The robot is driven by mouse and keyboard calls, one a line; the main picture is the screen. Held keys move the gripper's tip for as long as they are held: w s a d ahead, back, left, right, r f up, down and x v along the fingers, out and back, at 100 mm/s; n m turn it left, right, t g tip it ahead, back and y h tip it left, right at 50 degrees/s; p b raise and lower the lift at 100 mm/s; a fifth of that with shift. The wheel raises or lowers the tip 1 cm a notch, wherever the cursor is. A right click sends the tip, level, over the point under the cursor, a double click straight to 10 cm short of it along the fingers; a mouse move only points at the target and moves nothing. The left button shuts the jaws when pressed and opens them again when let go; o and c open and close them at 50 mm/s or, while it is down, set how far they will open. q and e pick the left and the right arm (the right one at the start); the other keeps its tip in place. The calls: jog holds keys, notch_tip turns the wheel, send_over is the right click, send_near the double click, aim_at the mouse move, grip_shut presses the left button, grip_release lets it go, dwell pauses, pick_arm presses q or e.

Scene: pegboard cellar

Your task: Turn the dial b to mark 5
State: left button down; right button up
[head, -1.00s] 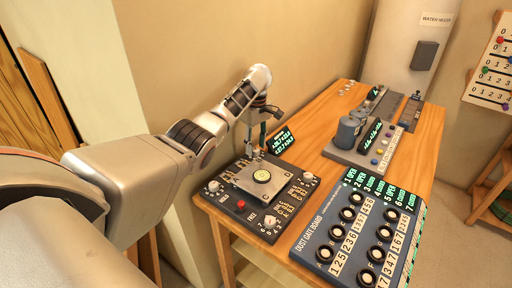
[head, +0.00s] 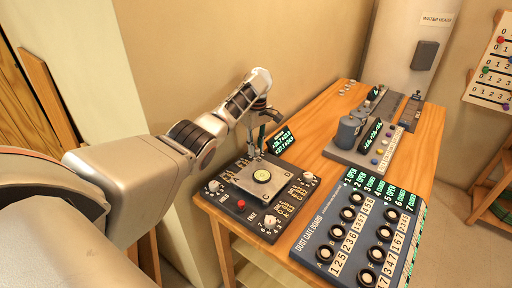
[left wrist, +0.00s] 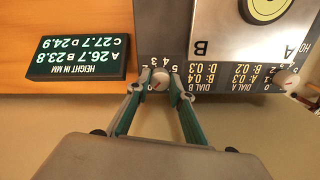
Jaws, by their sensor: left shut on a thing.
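My left gripper (head: 256,154) reaches down to the back corner of a dark control panel (head: 231,207). In the left wrist view its two green-sided fingers (left wrist: 160,84) are shut on a small white dial (left wrist: 160,77) with a reddish mark. This dial sits beside the corner of the metal plate (left wrist: 222,70) lettered B. Numerals up to 5 are printed around it; the exact mark it points to is too small to tell. In the head view the fingers hide this dial. My right gripper is not in view.
Other white dials stand at the panel's left (head: 214,186), right (head: 308,177) and front (head: 270,222) corners. A red button (head: 241,204) is near the front edge. A height display (left wrist: 81,58) stands behind. The dust gate board (head: 320,238) lies to the right.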

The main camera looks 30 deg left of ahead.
pick_arm(q)
jog(key=m, duration=0.3)
jog(key=shift+m, duration=0.3)
jog(key=m, duration=0.3)
jog(key=shift+m, duration=0.3)
jog(key=m, duration=1.1)
jog(key=shift+m, duration=0.4)
jog(key=m, duration=0.5)
jog(key=shift+r+m, duration=0.1)
jog(key=shift+m, duration=0.3)
